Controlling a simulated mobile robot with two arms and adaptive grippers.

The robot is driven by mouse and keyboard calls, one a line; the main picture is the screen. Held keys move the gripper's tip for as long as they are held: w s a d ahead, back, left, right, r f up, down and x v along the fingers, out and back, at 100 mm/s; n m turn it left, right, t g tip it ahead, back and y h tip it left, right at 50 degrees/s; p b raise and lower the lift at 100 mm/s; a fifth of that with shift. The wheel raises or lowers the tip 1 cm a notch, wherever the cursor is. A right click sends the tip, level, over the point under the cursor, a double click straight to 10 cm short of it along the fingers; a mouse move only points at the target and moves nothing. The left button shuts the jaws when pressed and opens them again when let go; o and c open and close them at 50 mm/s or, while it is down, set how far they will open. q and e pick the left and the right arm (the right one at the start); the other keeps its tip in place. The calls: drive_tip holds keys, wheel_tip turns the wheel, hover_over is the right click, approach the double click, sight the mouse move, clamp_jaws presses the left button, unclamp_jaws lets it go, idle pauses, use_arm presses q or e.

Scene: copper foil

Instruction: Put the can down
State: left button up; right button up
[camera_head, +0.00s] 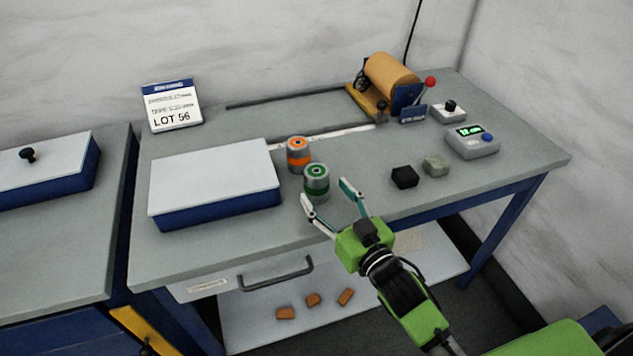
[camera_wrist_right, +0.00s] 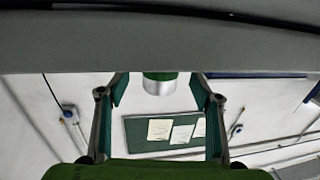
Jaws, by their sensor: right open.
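A grey can with a green band (camera_head: 317,184) stands upright on the grey workbench (camera_head: 225,250), near its front edge. A similar can with an orange band (camera_head: 298,153) stands just behind it, to its left. My right gripper (camera_head: 327,194) is open, its two fingers spread in front of the green-banded can. In the right wrist view, part of a green and silver can (camera_wrist_right: 159,84) shows between the open fingers, with a gap on each side. My left gripper is not in view.
A white-topped blue box (camera_head: 215,180) lies left of the cans. A black block (camera_head: 404,177) and a grey-green block (camera_head: 436,165) lie to the right. A foil roll device (camera_head: 390,80), a meter (camera_head: 472,141) and a LOT 56 sign (camera_head: 172,105) stand farther back.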

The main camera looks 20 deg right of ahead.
sight(323, 188)
drive_tip(key=w, duration=0.2)
drive_tip(key=w+a, duration=0.1)
drive_tip(key=shift+w+r+p, duration=0.3)
drive_tip(key=shift+w+p, duration=0.1)
drive_tip(key=shift+w, duration=0.35)
drive_tip(key=shift+f, duration=0.1)
drive_tip(key=c, duration=1.4)
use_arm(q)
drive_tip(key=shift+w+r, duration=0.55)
use_arm(e)
drive_tip(key=shift+w, duration=0.1)
drive_tip(key=shift+c, duration=0.5)
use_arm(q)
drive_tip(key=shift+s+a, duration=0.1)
